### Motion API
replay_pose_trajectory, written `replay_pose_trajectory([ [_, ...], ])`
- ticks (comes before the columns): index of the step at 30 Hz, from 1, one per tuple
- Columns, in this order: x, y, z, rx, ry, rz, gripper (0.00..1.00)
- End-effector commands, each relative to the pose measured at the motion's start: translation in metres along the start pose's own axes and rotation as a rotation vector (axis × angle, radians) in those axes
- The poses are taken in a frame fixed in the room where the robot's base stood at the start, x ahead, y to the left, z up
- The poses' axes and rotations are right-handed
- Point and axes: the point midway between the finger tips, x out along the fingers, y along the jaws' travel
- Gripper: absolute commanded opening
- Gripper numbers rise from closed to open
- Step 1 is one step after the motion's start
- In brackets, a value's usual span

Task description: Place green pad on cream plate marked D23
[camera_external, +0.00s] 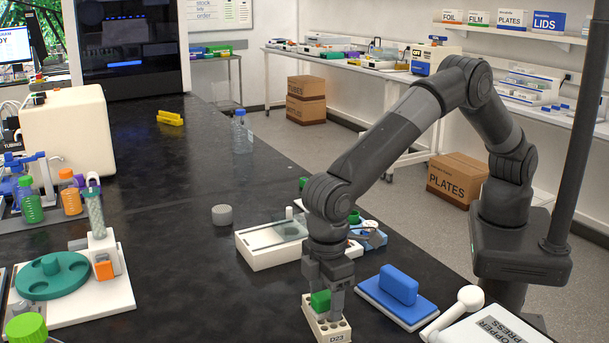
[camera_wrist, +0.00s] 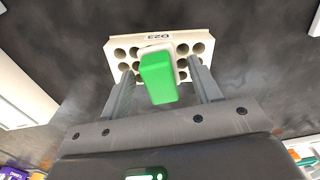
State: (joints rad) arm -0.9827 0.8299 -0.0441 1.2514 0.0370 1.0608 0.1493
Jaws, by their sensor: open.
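The cream plate marked D23 (camera_external: 340,327) is a block with rows of round holes on the dark bench at the bottom of the external view. It also shows in the wrist view (camera_wrist: 201,47), its label at the far edge. The green pad (camera_external: 320,301) is a small block with a pale edge and appears to rest on the plate's middle; it also shows in the wrist view (camera_wrist: 158,78). My gripper (camera_external: 323,306) points down over the plate. Its fingers are open, one on each side of the pad, with gaps visible in the wrist view. The pad's underside is hidden.
A blue block on a blue-and-white base (camera_external: 396,297) lies right of the plate, near a white lidded box (camera_external: 487,328). A white tray (camera_external: 265,256) lies behind my gripper. A grey knurled cap (camera_external: 222,214) stands farther back. The bench left of the plate is clear.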

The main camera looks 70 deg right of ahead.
Motion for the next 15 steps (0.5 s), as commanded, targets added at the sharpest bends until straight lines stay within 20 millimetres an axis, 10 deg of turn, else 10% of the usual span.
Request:
replay_pose_trajectory([
  [8, -0.006, 0.000, 0.000, 0.000, 0.001, 0.000, 0.57],
  [15, -0.050, 0.000, -0.001, 0.001, 0.003, -0.001, 0.57],
])
